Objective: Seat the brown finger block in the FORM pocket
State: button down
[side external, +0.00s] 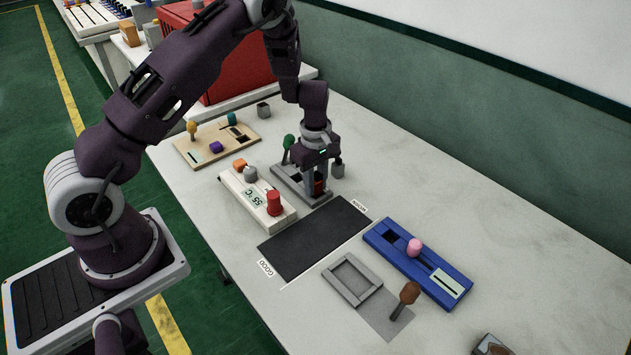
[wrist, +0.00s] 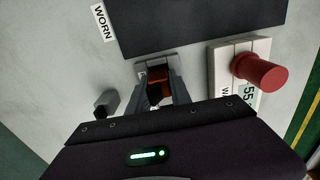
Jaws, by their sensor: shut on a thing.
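My gripper (wrist: 160,98) is shut on the brown finger block (wrist: 157,92), which shows orange-brown between its fingers in the wrist view. In the side view my gripper (side external: 316,190) points down over a grey fixture (side external: 326,199) with a green knob at its back left. A dark red part shows between the fingers there. The fingers hide most of the block and the fixture's middle, so I cannot tell whether the block is in a pocket or above it. The FORM label is not readable.
A white control box (side external: 250,200) with a red button stands close left of the fixture. A black mat (side external: 315,238) between WORN and GOOD labels lies in front. A blue fixture (side external: 440,273), a grey frame (side external: 352,279) and a wooden board (side external: 210,145) stand around.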

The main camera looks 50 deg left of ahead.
jog(key=shift+f, duration=0.15)
jog(key=shift+r, duration=0.4)
jog(key=shift+f, duration=0.4)
dwell(0.7)
jog(key=shift+r, duration=0.25)
jog(key=shift+r, duration=0.15)
jog(key=shift+f, duration=0.3)
dwell(1.0)
jog(key=shift+r, duration=0.3)
